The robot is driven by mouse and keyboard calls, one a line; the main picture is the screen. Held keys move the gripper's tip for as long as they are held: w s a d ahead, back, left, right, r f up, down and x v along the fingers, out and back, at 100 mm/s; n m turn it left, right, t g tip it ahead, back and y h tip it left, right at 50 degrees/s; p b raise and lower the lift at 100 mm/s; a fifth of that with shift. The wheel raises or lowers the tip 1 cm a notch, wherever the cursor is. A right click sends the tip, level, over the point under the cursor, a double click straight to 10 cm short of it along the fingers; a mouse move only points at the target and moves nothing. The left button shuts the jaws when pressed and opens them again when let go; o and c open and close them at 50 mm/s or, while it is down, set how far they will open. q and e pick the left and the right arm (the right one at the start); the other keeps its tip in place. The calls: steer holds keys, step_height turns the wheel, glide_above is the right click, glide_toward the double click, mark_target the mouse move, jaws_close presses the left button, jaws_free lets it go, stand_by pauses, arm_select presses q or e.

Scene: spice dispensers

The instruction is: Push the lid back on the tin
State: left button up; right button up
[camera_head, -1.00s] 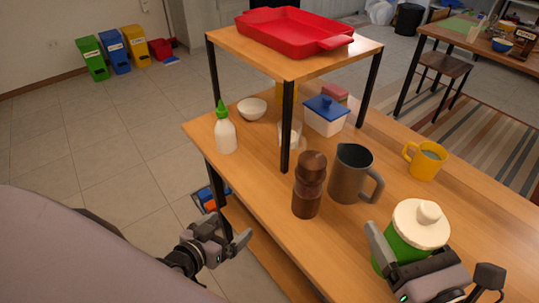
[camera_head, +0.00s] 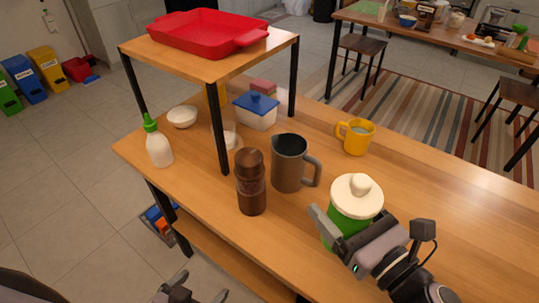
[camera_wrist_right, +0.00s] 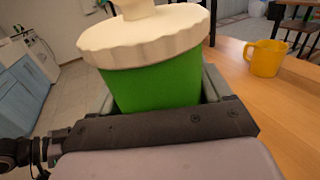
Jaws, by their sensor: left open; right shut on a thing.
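The green tin (camera_head: 342,232) stands on the wooden table at the front right. Its cream lid (camera_head: 357,196) with a round knob sits on top. In the right wrist view the lid (camera_wrist_right: 145,38) covers the mouth of the tin (camera_wrist_right: 155,88), and its rim slopes down to the left. I cannot tell whether it is fully seated. My right gripper (camera_head: 350,236) is shut on the tin's green body, below the lid, with a finger on each side. My left gripper (camera_head: 200,290) is open and empty at the bottom edge, off the table's front, partly cut off.
A brown grinder (camera_head: 251,182) and a grey jug (camera_head: 290,165) stand left of the tin. A yellow mug (camera_head: 355,136) is behind it. A shelf with a red tray (camera_head: 207,36) stands at the back left. The table right of the tin is clear.

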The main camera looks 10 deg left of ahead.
steer(key=shift+w, duration=0.1)
steer(key=w+d+r+m+t+h, duration=0.2)
steer(key=w+d+r+m+h, duration=0.2)
steer(key=w+d, duration=0.7)
steer(key=w+d+r+m+t+h, duration=0.2)
steer(key=w+d+r+m+h, duration=0.2)
steer(key=w+d, duration=0.7)
step_height(320, 180, up, 3)
steer(key=d+h, duration=0.2)
steer(key=h, duration=0.2)
steer(key=shift+d+f+m+h, duration=0.15)
steer(key=shift+f+m+h, duration=0.05)
steer(key=shift+m+h, duration=0.1)
steer(key=shift+f, duration=0.1)
step_height(320, 180, down, 16)
steer(key=b, duration=0.4)
steer(key=shift+r, duration=0.2)
steer(key=shift+w, duration=0.1)
